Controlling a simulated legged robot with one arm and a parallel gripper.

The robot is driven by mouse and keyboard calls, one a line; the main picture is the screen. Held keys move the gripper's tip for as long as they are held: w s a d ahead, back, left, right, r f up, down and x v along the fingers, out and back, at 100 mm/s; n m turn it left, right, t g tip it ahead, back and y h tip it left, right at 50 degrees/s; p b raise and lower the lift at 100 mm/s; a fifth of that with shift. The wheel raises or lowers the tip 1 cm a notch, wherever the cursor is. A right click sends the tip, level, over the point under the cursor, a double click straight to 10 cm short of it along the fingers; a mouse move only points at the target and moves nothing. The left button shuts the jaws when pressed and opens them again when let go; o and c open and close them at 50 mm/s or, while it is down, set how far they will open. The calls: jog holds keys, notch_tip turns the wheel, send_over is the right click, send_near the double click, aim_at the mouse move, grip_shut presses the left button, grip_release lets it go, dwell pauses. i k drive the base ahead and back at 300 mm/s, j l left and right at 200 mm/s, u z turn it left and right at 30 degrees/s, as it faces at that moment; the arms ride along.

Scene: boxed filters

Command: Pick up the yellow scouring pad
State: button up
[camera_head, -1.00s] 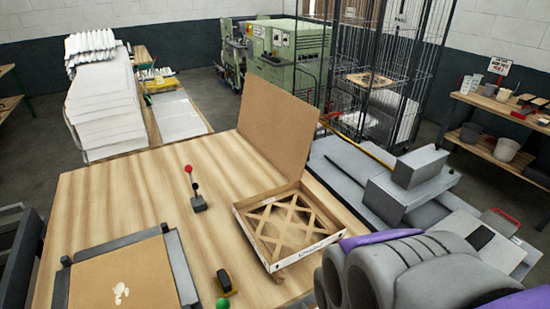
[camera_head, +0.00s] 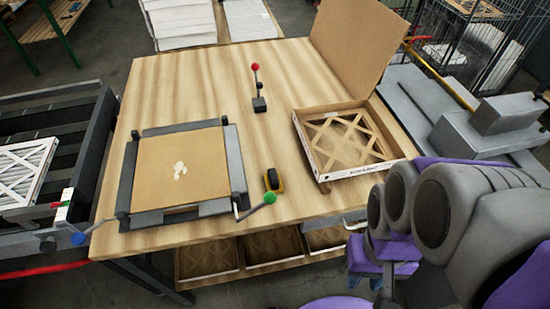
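My grey and purple arm parts fill the lower right of the view, to the right of the table's front edge. No gripper fingers can be made out.
A black frame holds a brown board (camera_head: 187,165). A green-knobbed lever (camera_head: 269,198) is close beside the yellow item. A red-knobbed lever (camera_head: 257,90) stands behind. The open box (camera_head: 385,167) is to the right. A conveyor (camera_head: 80,120) stands left. Boxes sit on a shelf below.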

aim_at(273, 183)
jog(key=u, duration=0.95)
jog(key=z, duration=0.2)
